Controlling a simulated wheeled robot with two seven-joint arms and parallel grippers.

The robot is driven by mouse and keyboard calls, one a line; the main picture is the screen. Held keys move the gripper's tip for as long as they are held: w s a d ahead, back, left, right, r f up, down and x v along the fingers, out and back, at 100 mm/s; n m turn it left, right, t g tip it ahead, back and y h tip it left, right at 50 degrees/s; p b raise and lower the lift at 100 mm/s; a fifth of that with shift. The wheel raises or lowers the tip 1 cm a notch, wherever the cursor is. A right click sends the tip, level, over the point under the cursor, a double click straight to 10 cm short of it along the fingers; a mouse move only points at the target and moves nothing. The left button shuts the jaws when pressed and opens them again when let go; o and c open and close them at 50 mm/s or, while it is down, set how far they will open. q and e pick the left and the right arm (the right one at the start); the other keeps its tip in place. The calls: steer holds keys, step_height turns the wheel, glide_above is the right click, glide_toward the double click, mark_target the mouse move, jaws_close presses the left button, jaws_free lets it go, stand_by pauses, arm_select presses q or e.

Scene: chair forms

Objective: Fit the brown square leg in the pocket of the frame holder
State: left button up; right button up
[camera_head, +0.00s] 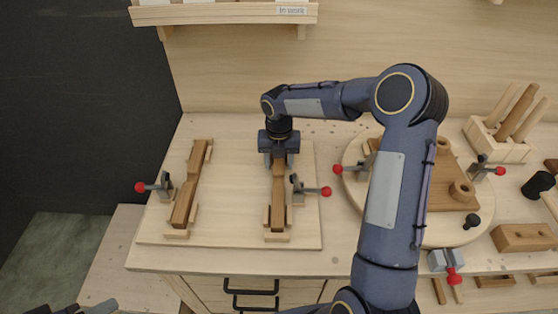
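A brown square leg (278,205) lies lengthwise in the right-hand holder (277,236) on the pale board. My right gripper (279,162) points down at the far end of this leg. Its fingers reach to either side of the leg, but I cannot tell whether they press on it. A second brown leg (190,187) lies slightly slanted in the left-hand holder (177,234). My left gripper is not clearly in view; only dark parts of mine show at the bottom left edge.
Red-knobbed clamps stand beside the left holder (154,187) and the right holder (311,190). A round board (440,232) with a brown seat piece (440,185) is at the right. A peg rack (500,145) stands behind it. The pale board (235,200) is clear between the holders.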

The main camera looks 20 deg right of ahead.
steer(key=shift+o, duration=0.3)
steer(key=shift+r, duration=0.1)
step_height(320, 180, up, 7)
steer(key=shift+b, duration=0.35)
steer(key=shift+r, duration=0.4)
steer(key=s+r+m+t, duration=0.1)
steer(key=s+r+m, duration=0.5)
steer(key=s+m, duration=0.3)
steer(key=s+a+m+t+y, duration=0.2)
steer(key=s+m, duration=0.8)
steer(key=m, duration=0.1)
steer(key=s+a+f+m+t+y, duration=0.1)
steer(key=s+a+m+t, duration=0.1)
steer(key=s+m, duration=0.7)
steer(key=shift+s+a+f+m+t+y, duration=0.3)
steer(key=shift+s+m+y, duration=0.1)
steer(key=shift+m, duration=1.4)
